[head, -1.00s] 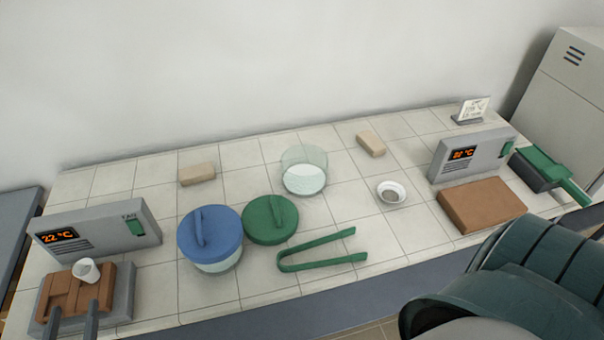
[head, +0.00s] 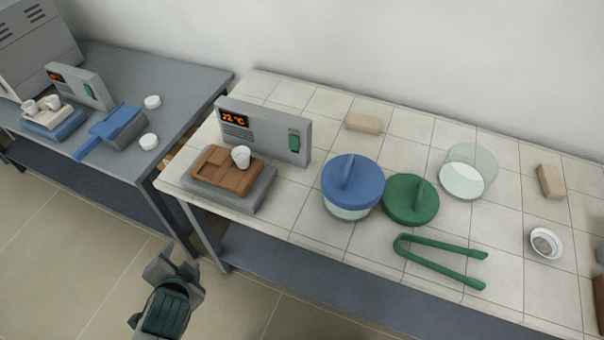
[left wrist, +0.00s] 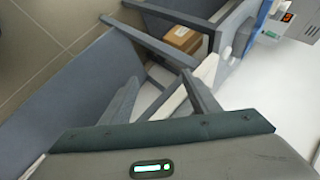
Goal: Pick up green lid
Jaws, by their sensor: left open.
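The green lid (head: 410,200), round with a bar handle on top, lies on the tiled table between a glass jar with a blue lid (head: 352,182) and an open glass jar (head: 468,175). My left gripper (head: 172,262) is open and empty, low in front of the tables and well to the left of the green lid. Its fingers also show in the left wrist view (left wrist: 160,98), with nothing between them. The green lid does not show in the left wrist view. My right gripper is out of view.
Green tongs (head: 440,260) lie in front of the lid. A furnace panel (head: 265,132) and brown block (head: 225,172) with a white crucible (head: 241,156) stand left. A grey table (head: 150,80) stands further left, with a gap between tables. A white dish (head: 545,243) sits right.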

